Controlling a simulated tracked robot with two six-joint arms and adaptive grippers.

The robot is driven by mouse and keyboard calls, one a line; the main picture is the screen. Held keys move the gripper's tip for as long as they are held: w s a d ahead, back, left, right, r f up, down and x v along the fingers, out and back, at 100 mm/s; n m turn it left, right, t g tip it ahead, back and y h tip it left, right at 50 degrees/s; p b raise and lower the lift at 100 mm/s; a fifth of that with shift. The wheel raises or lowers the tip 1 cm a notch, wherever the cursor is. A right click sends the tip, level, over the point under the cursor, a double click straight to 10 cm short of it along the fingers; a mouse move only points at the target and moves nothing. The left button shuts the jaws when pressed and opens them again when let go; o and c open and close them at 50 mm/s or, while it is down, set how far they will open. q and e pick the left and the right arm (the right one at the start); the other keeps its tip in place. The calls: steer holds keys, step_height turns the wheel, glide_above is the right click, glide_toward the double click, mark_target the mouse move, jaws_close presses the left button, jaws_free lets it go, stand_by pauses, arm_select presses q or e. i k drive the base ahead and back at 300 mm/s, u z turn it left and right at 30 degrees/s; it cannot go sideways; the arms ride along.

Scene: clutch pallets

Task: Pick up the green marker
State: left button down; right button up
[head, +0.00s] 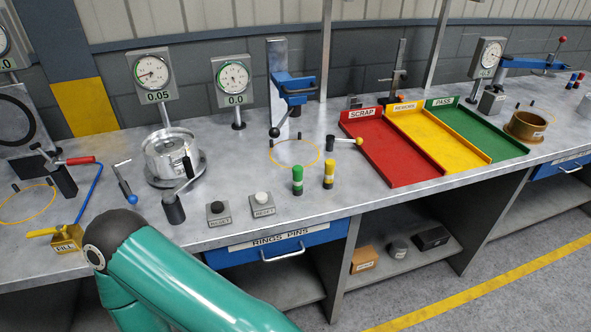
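The green marker (297,181) stands upright on the grey workbench (330,215), near its front edge and left of a similar yellow marker (328,175). The two stand apart, and nothing touches the green one. A teal arm of mine crosses the lower left of the head view, with its dark joint over the bench's front edge. Neither of my grippers shows in this view.
Two reset buttons (217,213) (262,204) sit left of the markers. A black post with a lever (173,208) and a round metal fixture (171,155) stand further left. Red (381,150), yellow and green sorting trays lie to the right. Bare bench surrounds the markers.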

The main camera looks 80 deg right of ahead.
mark_target(297, 171)
steer(key=z, duration=0.2)
steer(key=k, duration=1.85)
steer(key=z, duration=0.95)
steer(key=i, duration=1.05)
steer(key=z, duration=0.05)
